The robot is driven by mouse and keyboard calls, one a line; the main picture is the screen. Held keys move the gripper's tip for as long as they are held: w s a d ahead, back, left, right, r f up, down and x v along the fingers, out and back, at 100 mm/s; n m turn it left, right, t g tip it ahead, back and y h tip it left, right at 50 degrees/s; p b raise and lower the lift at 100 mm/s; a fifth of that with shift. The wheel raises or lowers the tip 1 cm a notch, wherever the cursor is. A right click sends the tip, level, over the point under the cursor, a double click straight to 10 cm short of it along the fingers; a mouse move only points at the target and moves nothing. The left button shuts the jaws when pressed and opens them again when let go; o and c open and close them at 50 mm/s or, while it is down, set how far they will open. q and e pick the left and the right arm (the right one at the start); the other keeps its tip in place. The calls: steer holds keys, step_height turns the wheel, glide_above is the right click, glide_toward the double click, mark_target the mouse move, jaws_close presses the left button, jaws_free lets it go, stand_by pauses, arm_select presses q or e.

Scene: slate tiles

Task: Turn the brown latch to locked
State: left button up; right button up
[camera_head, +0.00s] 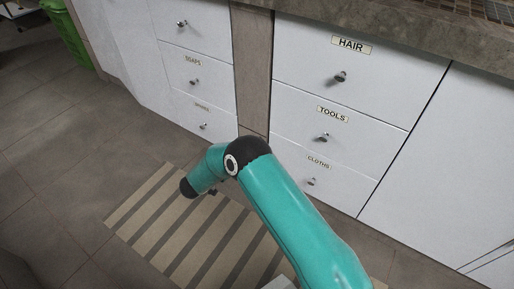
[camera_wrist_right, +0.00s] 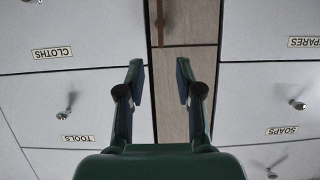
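My right gripper (camera_wrist_right: 162,85) is open and empty in the right wrist view, its two dark green fingers apart. It points at a brown wooden panel (camera_wrist_right: 187,118) between the two drawer stacks. A thin dark brown bar (camera_wrist_right: 160,16), which may be part of the brown latch, runs along this panel at the top of that view; I cannot tell its setting. It is apart from the fingers. In the head view my teal right arm reaches in from the lower right, and the panel (camera_head: 252,70) shows behind it. My left gripper is not in view.
White drawers with knobs flank the panel, labelled HAIR (camera_head: 351,44), TOOLS (camera_head: 333,114) and CLOTHS (camera_head: 319,160) on the right, SOAPS (camera_head: 193,61) on the left. A stone counter (camera_head: 400,28) overhangs. A striped mat (camera_head: 150,220) and green bin (camera_head: 68,32) are on the tiled floor.

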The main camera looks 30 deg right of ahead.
steer(key=b+x, duration=0.5)
steer(key=x, duration=0.8)
steer(key=shift+f, duration=0.2)
steer(key=shift+d, duration=0.15)
jaws_close()
